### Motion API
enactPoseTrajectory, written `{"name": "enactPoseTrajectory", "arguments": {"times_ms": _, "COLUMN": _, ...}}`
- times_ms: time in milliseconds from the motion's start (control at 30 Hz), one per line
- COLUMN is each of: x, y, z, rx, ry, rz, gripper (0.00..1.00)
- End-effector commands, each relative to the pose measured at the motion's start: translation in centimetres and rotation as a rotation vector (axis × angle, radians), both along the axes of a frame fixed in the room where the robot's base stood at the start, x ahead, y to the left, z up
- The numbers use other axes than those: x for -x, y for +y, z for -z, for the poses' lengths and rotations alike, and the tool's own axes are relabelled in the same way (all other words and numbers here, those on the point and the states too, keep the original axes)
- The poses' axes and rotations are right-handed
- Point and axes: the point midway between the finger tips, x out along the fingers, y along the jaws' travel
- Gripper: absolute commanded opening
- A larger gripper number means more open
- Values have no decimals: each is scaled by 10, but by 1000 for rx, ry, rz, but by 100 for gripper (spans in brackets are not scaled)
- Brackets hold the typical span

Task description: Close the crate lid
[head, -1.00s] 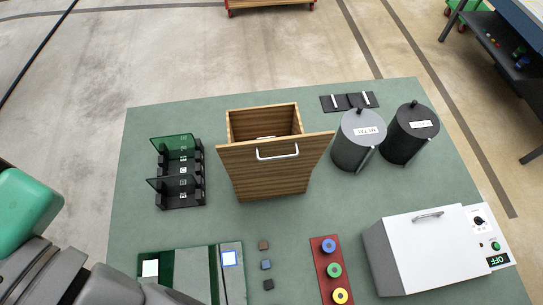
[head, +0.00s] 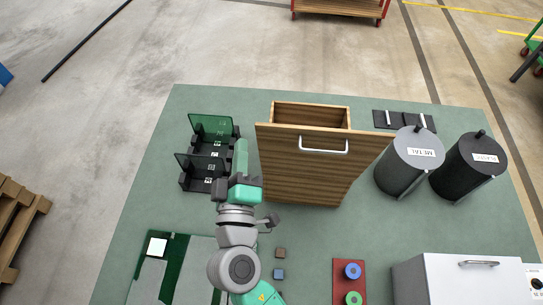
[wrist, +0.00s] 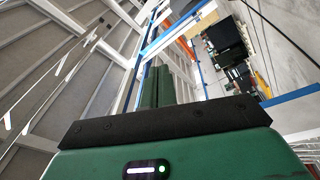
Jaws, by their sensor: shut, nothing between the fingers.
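The wooden crate (head: 311,108) stands on the green table with its top open. Its lid (head: 320,138) is raised at the near side, tilted toward me, with a silver handle (head: 323,150) near its upper edge. The line between the lid and the crate's front is hard to tell. My gripper (head: 240,150) is just left of the crate and lid, fingers pointing away from me, shut and empty. Its green fingers also show in the wrist view (wrist: 157,85), close together; the crate is not visible there.
A black rack with green clear panels (head: 210,140) stands close on my gripper's left. Two dark cylinders (head: 408,165) (head: 470,165) stand right of the crate. A white box (head: 455,275) and a red button strip (head: 348,285) are at the near right.

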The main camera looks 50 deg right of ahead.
Motion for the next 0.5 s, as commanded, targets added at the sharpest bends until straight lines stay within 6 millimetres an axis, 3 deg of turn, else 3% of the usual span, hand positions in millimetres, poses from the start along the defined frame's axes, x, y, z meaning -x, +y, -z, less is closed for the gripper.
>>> {"name": "enactPoseTrajectory", "arguments": {"times_ms": 33, "x": 16, "y": -8, "z": 60, "rx": 76, "ry": 116, "rz": 62, "gripper": 0}}
{"name": "enactPoseTrajectory", "arguments": {"times_ms": 100, "x": 32, "y": -12, "z": 101, "rx": 178, "ry": 246, "rz": 118, "gripper": 0}}
{"name": "enactPoseTrajectory", "arguments": {"times_ms": 167, "x": 41, "y": -12, "z": 123, "rx": 239, "ry": 323, "rz": 144, "gripper": 0}}
{"name": "enactPoseTrajectory", "arguments": {"times_ms": 267, "x": 49, "y": -11, "z": 139, "rx": 291, "ry": 386, "rz": 163, "gripper": 0}}
{"name": "enactPoseTrajectory", "arguments": {"times_ms": 500, "x": 44, "y": -18, "z": 134, "rx": 302, "ry": 394, "rz": 168, "gripper": 0}}
